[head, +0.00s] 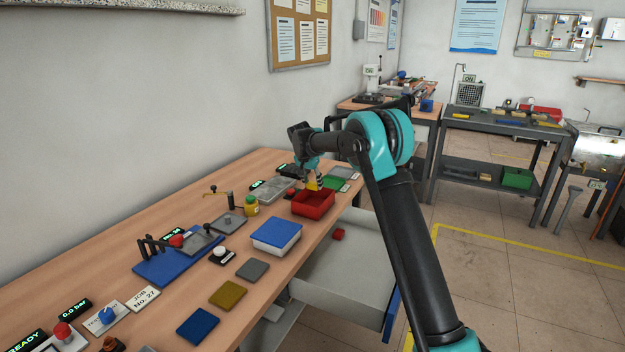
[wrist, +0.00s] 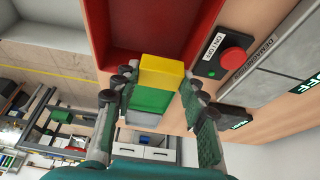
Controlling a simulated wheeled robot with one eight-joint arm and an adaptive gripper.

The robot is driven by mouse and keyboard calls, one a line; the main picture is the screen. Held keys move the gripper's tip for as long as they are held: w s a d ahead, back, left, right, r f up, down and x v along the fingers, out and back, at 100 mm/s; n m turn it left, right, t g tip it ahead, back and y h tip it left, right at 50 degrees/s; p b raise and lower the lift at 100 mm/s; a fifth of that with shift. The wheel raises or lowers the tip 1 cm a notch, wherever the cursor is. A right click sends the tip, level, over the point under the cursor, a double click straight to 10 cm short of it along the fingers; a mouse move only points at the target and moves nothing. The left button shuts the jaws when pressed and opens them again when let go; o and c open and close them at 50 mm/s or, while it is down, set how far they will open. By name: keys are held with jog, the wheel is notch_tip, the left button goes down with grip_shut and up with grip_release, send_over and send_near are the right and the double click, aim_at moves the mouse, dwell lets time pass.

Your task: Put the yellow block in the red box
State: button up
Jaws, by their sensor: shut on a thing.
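The yellow block (head: 312,185) is between the fingers of my gripper (head: 315,182), just above the far part of the open red box (head: 313,206) in the head view. In the wrist view my gripper (wrist: 157,98) is shut on the yellow block (wrist: 161,72), with one finger on each side. There the block overlaps the lower edge of the red box (wrist: 150,28). The gap between block and box is hard to judge. The box floor that I can see is empty.
A green tray (head: 334,183) lies just beyond the red box. A blue-lidded box (head: 276,233) stands nearer on the wooden table. A red-buttoned control (wrist: 233,60) sits beside the box. An open drawer (head: 340,265) below the table edge holds a small red block (head: 338,234).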

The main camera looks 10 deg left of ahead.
jog(key=shift+f, duration=0.1)
jog(key=o, duration=1.2)
jog(key=shift+c, duration=0.2)
jog(key=v, duration=1.2)
